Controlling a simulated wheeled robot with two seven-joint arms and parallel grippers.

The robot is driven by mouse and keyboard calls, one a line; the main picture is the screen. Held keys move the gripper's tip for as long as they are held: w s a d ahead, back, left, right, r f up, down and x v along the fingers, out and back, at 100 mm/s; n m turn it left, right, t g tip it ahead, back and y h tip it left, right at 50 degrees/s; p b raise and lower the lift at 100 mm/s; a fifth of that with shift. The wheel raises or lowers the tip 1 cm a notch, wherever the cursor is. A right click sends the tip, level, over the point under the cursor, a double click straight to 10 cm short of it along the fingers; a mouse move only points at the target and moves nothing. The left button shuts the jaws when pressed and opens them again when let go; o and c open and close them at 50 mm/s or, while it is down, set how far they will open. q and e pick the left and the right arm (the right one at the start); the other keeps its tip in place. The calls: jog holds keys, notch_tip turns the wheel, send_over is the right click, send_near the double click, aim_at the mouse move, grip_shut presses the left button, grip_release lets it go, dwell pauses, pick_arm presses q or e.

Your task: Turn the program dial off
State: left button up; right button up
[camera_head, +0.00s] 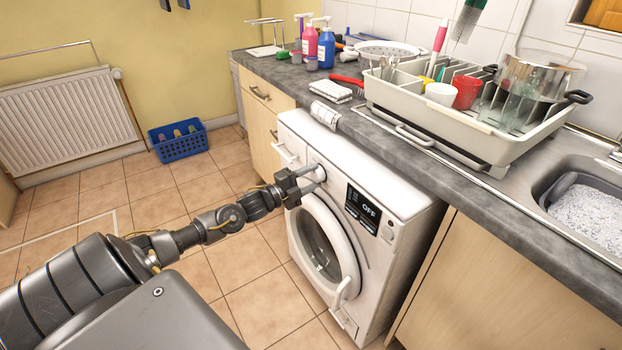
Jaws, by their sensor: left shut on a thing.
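The white washing machine (405,195) stands under the grey worktop. Its round door (321,246) is on the front, and its black display (362,210) reads "OFF". The program dial (319,173) is on the front panel, left of the display and above the door, partly hidden by my gripper. My left gripper (314,178) reaches in from the left and is shut on the dial, with its fingers at either side of it. My right gripper is not in view.
A dish rack (455,122) with a red cup (466,92) and a glass pot stands on the worktop (400,148). The sink (585,200) with foam is at the right. A blue basket (180,141) sits on the tiled floor, which is otherwise mostly clear.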

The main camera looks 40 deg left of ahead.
pick_arm(q)
jog(key=o, duration=1)
jog(key=v, duration=1)
jog(key=shift+s, duration=0.4)
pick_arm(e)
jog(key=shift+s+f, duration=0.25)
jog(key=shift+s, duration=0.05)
pick_arm(q)
jog(key=shift+a, duration=0.1)
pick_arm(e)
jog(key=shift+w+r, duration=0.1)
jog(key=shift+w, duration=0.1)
